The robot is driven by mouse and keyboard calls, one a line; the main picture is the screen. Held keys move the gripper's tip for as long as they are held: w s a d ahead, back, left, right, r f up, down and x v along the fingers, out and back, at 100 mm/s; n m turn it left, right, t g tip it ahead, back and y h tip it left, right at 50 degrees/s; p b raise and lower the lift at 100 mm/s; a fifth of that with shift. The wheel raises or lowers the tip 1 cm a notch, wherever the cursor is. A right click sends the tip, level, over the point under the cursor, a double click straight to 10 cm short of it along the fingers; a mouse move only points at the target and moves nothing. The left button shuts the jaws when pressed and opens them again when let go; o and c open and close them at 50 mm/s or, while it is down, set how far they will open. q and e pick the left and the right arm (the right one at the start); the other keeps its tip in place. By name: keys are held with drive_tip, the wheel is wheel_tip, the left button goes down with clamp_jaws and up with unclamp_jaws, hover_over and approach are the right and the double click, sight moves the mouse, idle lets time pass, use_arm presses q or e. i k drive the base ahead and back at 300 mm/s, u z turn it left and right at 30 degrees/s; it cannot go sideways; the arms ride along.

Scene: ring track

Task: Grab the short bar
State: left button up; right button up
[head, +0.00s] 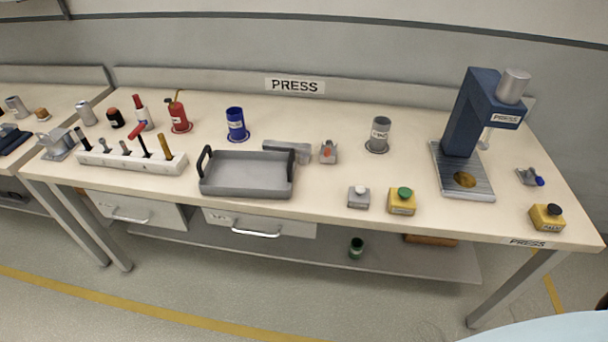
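A short grey bar (282,147) lies on the press bench, just behind the right back part of the grey tray (245,181). It looks like a plain metal block, and its lower left part is close to or partly hidden by the tray's rim. I cannot tell if the two touch. A small grey fixture with a red part (328,153) stands close to the bar's right end. Neither of my grippers is in view.
On the bench (330,203), a blue press (470,115) stands at right, with yellow button boxes (402,203) near the front edge. A white tool rack (130,160) and a red oil can (179,115) are at left. A grey canister (379,133) stands right of the bar.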

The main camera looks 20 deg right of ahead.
sight(271, 146)
drive_tip(key=u, duration=0.95)
drive_tip(key=i, duration=1.6)
drive_tip(key=z, duration=0.6)
